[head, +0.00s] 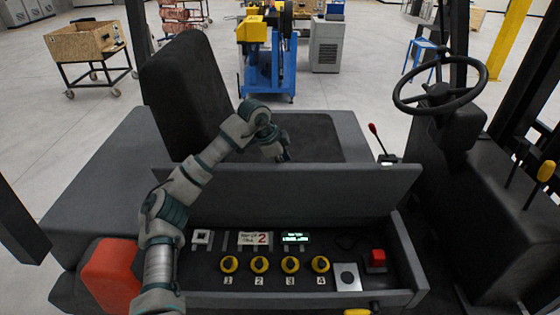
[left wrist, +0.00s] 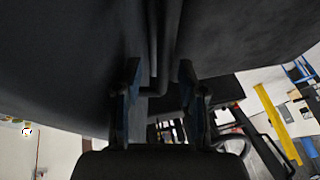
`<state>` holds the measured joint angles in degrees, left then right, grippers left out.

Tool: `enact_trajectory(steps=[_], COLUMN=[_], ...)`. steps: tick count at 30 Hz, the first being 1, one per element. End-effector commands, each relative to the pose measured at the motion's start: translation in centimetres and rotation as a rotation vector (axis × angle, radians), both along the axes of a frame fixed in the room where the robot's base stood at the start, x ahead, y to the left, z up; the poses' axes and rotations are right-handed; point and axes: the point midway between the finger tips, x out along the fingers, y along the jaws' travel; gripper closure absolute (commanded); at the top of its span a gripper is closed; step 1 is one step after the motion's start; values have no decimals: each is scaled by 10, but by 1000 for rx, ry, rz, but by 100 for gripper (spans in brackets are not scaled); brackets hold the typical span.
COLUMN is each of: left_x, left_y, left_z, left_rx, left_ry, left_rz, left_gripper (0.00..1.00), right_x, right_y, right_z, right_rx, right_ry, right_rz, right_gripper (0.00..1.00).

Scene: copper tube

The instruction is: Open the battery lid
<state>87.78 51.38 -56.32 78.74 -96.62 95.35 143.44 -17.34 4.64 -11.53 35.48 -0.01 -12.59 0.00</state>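A grey panel (head: 350,185), which looks like the battery lid, stands raised along the back of an open compartment in the head view. My left arm reaches up over the panel, and its gripper (head: 283,154) is near the panel's top edge, in front of the seat. In the left wrist view my left gripper (left wrist: 158,98) has its two fingers apart. A thin dark bent bar (left wrist: 154,55) runs between and beyond them along a dark surface; I cannot tell if they touch it.
The black seat (head: 185,95) stands behind. A steering wheel (head: 440,85) and a red-knobbed lever (head: 375,132) are at the right.

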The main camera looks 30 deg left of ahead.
Motion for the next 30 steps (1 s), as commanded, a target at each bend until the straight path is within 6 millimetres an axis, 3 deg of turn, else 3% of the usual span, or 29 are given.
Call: enact_trajectory(steps=[10,24,30], left_x=[-2,-36,-43], left_y=[4,23,28], left_z=[6,90,105], left_rx=[-2,-2,-2], left_ry=[-1,-1,1], left_rz=[2,1,0], left_gripper=[59,59,59], right_x=[2,2,2], right_y=[-7,-5,-4], right_z=[-1,-1,-1], right_rx=[6,8,8], right_ry=[-3,-3,-3], right_rz=[1,-1,-1], right_gripper=[100,100,100])
